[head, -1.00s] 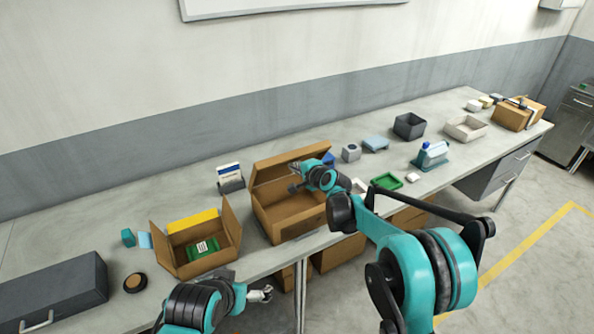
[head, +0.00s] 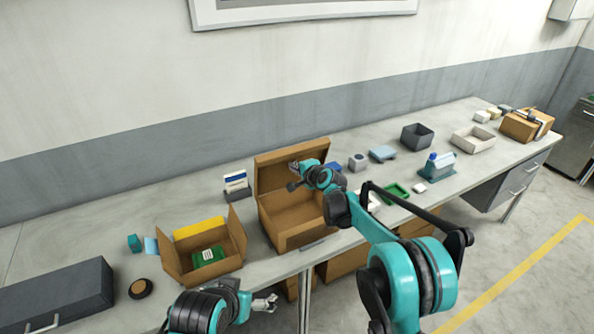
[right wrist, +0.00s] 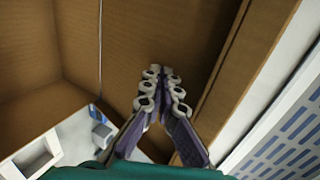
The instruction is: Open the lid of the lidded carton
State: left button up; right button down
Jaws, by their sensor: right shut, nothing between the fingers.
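The lidded carton (head: 290,241) is a brown box near the table's front edge, in the middle of the head view. Its lid (head: 268,174) stands raised, about upright at the back, so the inside shows. My right gripper (head: 294,180) is over the carton, close to the lid's inner face. In the right wrist view my right gripper (right wrist: 161,78) is shut and empty, with brown cardboard (right wrist: 140,35) behind its fingertips. I cannot tell whether they touch. My left gripper (head: 272,303) is open and empty, low in front of the table.
An open brown box (head: 231,232) with a green item inside stands left of the carton. A white-and-blue item in a dark holder (head: 237,192) stands behind them. A grey cube (head: 358,162) and green tray (head: 396,194) are to the right. A dark case (head: 70,290) is far left.

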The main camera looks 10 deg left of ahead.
aim_at(289, 170)
dwell(0.3)
jog(key=shift+r+x, duration=0.25)
jog(key=shift+x, duration=0.9)
jog(key=shift+r+x, duration=0.2)
jog(key=shift+x, duration=0.95)
jog(key=shift+w+a, duration=0.1)
jog(key=shift+w, duration=0.1)
jog(key=s+d+b, duration=0.2)
jog(key=s+d, duration=0.5)
jog(key=s, duration=0.3)
jog(key=shift+s+d, duration=0.3)
jog(key=shift+d, duration=0.1)
jog(key=s+d+n+g+h+b, duration=0.1)
jog(key=s+d+n+h, duration=0.15)
jog(key=s+d, duration=0.6)
jog(key=s+d+n+g+h+b, duration=0.1)
jog(key=s+d+n, duration=0.3)
jog(key=s, duration=0.7)
jog(key=s+d+n+h+b, duration=0.2)
jog(key=s+d, duration=0.5)
jog(key=s, duration=0.2)
jog(key=s+d+f+n+g+h, duration=0.1)
jog(key=s+d+f, duration=0.2)
jog(key=s, duration=0.3)
jog(key=s+d+f+n+h, duration=0.1)
jog(key=s+d+f, duration=0.3)
jog(key=s, duration=0.2)
jog(key=shift+s+d+g+b, duration=0.2)
jog(key=shift+g+b, duration=0.2)
